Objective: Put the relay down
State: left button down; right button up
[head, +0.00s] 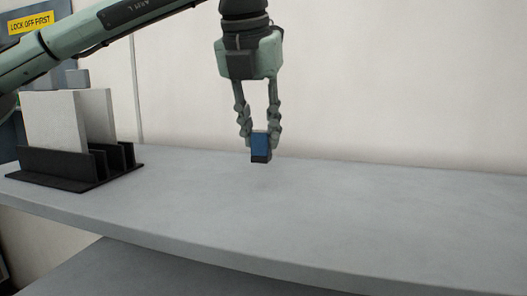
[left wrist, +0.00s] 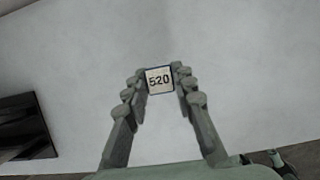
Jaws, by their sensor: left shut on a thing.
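The relay (head: 260,146) is a small blue block with a dark base. My left gripper (head: 260,132) is shut on it, one finger on each side, and points straight down. The relay looks upright and seems to hang a little above the grey bench top (head: 330,210); the exact gap is hard to tell. My right gripper is in neither view.
A black slotted rack (head: 62,170) holding pale upright panels (head: 68,120) stands at the bench's left. Its dark edge shows in the left wrist view (left wrist: 22,130). A yellow "LOCK OFF FIRST" sign (head: 31,23) is at the upper left. The bench right of the relay is clear.

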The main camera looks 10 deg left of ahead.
aim_at(262, 156)
pick_arm(q)
jog(key=shift+d+f, duration=0.15)
jog(key=shift+d, duration=0.05)
jog(key=shift+w+f, duration=0.1)
jog(key=shift+f, duration=1.85)
jog(key=shift+f, duration=0.1)
